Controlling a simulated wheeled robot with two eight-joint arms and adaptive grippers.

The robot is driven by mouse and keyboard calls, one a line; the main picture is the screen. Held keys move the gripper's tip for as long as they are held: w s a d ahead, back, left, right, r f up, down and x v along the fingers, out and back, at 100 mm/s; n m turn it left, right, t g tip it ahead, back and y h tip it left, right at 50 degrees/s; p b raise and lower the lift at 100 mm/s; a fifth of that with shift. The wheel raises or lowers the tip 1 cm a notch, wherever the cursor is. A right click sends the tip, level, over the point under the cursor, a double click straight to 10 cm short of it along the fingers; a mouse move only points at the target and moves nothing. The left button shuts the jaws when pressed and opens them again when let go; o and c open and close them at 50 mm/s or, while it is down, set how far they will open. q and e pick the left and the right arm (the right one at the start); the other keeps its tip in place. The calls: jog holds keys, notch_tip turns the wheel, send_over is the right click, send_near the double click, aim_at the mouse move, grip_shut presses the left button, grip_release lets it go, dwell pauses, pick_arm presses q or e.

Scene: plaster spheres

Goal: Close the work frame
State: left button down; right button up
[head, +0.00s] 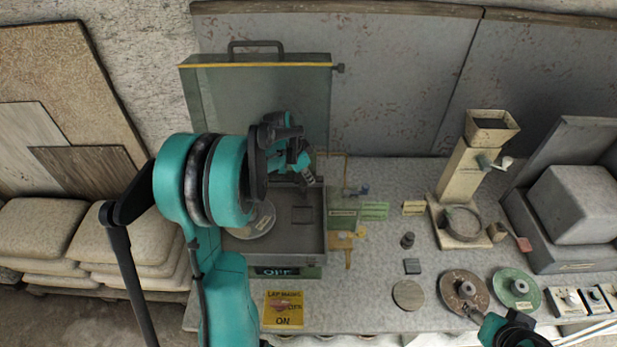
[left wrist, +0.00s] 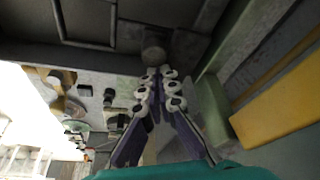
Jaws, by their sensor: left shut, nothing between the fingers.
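The green work frame stands open: its upright lid (head: 258,95) has a yellow strip and a handle (head: 255,45) on top and a small dark knob (head: 338,68) at the right. Below is its open grey tray (head: 300,255), holding a round plate (head: 262,220) and a square block (head: 302,214). My left gripper (head: 308,178) is shut and empty, in front of the lid's lower right part and above the tray's back. In the left wrist view its fingertips (left wrist: 160,72) meet near a dark round part (left wrist: 154,48); contact is unclear. My right gripper (head: 515,332) shows only partly at the bottom edge.
A yellow sign (head: 283,309) lies before the tray. A beige post with a hopper (head: 460,180), several round discs and a grey block machine (head: 575,205) stand to the right. Stacked sacks (head: 40,228) are at the left. The bench's middle holds small items.

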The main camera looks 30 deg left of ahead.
pick_arm(q)
jog(key=s+a, duration=0.5)
jog(key=a, duration=0.4)
jog(key=shift+s+a+b, duration=0.25)
jog(key=shift+s+b, duration=0.1)
jog(key=shift+b, duration=0.1)
